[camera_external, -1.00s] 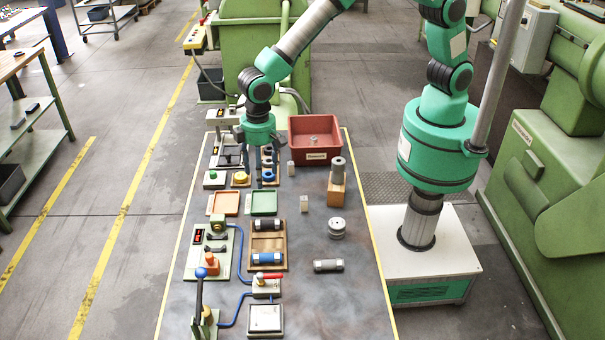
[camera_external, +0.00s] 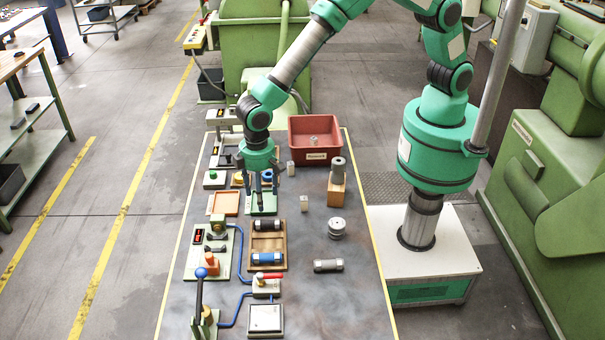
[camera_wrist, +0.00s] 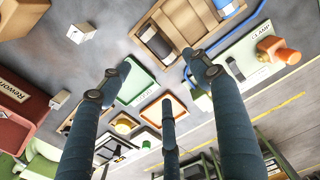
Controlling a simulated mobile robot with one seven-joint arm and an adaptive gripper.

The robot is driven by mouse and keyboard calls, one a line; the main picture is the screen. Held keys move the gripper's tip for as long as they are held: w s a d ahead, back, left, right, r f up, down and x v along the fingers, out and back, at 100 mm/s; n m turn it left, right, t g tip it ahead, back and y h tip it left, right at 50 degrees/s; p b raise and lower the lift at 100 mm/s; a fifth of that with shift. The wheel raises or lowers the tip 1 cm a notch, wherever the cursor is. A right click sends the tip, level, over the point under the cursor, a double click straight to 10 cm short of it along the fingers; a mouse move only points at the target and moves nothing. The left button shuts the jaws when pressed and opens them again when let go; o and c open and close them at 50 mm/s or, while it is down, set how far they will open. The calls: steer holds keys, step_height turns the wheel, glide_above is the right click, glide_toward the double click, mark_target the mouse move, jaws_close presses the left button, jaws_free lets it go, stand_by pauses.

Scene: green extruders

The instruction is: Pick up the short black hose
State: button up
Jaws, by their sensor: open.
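The short black hose (camera_external: 268,224) lies across the upper part of a wooden tray (camera_external: 268,242) in the external view. A blue hose (camera_external: 267,258) lies in the lower part of the same tray. My gripper (camera_external: 261,206) points down with its fingers spread and empty, over the green tray (camera_external: 263,195), just behind the black hose. In the wrist view the wooden tray (camera_wrist: 152,40) is near the top, and one finger of my gripper (camera_wrist: 158,82) hides part of it.
A red bin (camera_external: 313,153) stands at the back of the table. A dark cylinder on a wooden block (camera_external: 337,190), a ribbed grey part (camera_external: 337,229) and a loose grey cylinder (camera_external: 328,265) stand or lie to the right. A clamp fixture (camera_external: 210,250) is at left.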

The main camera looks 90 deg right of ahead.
glide_above(268, 225)
steer(key=w+d, duration=0.2)
steer(key=shift+s+d+f, duration=0.1)
steer(key=shift+s+f, duration=0.05)
steer(key=shift+f, duration=1.3)
steer(key=shift+s+f, duration=0.1)
steer(key=shift+f, duration=1.3)
steer(key=shift+s+f+b, duration=0.1)
steer(key=shift+f+b, duration=0.5)
steer(key=shift+f, duration=2)
steer(key=c, duration=1.3)
